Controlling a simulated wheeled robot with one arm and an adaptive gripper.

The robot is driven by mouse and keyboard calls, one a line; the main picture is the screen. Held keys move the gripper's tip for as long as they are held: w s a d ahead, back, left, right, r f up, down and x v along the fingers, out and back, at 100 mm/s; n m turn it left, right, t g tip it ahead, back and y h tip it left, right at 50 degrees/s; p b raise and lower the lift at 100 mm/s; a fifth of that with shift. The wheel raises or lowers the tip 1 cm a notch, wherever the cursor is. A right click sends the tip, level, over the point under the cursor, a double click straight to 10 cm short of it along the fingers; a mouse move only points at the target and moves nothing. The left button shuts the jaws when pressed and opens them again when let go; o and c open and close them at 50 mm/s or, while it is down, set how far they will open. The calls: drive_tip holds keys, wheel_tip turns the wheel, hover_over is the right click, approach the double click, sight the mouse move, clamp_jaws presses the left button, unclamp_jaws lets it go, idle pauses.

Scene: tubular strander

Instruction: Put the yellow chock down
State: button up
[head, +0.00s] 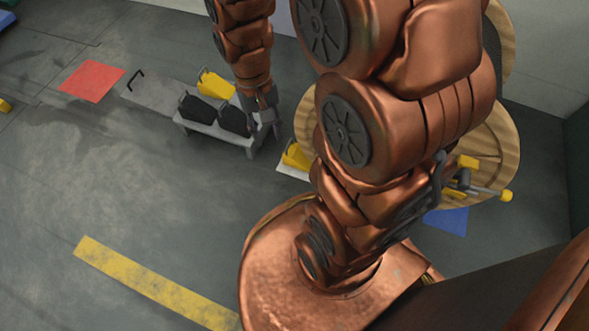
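One yellow chock (215,85) with a dark handle is at the back of a low grey stand (228,133), behind two black chocks (198,107). Another yellow chock (296,156) sits on a white patch beside a wooden reel (500,140), partly hidden by my arm. My gripper (264,128) points down at the right end of the stand, close to the right black chock. No yellow chock shows between its fingers. The fingers are small and dark here, and I cannot tell whether they are open or shut.
A red square (92,81) and a grey plate (162,95) with a black handle lie left of the stand. A blue square (446,221) is on the floor at the right. A yellow floor stripe (150,283) crosses the lower left. The floor left of centre is clear.

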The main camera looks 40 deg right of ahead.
drive_tip(key=s+a+r+n, duration=0.1)
drive_tip(key=s+r, duration=0.1)
drive_tip(key=s, duration=0.5)
drive_tip(key=s+a+r+n, duration=0.2)
drive_tip(key=s+r, duration=0.1)
drive_tip(key=s, duration=0.4)
drive_tip(key=shift+n+g, duration=0.3)
